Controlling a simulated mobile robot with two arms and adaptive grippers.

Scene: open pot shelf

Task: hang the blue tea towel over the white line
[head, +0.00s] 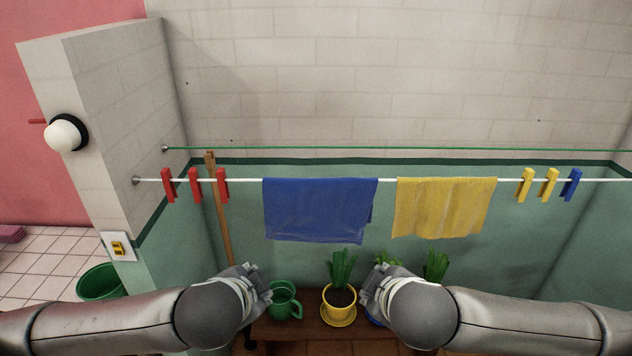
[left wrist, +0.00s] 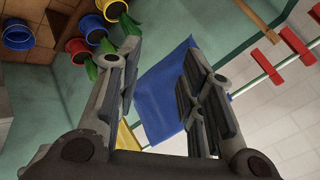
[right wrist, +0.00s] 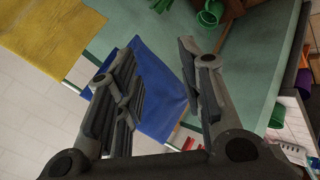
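The blue tea towel (head: 320,212) hangs over the white line (head: 387,180), left of a yellow towel (head: 445,208). Its cloth drapes down below the line. It also shows in the left wrist view (left wrist: 160,88) and in the right wrist view (right wrist: 158,92). My left gripper (head: 260,284) is below and left of the towel in the head view, open in its wrist view, with nothing held. My right gripper (head: 372,288) is below and right of it, also open and empty. Both appear apart from the cloth.
Red pegs (head: 195,185) sit on the line's left; yellow pegs (head: 537,184) and a blue peg (head: 572,184) on its right. A green line (head: 420,149) runs behind. Below, a wooden shelf (head: 300,329) holds a green jug (head: 284,302) and potted plants (head: 340,300).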

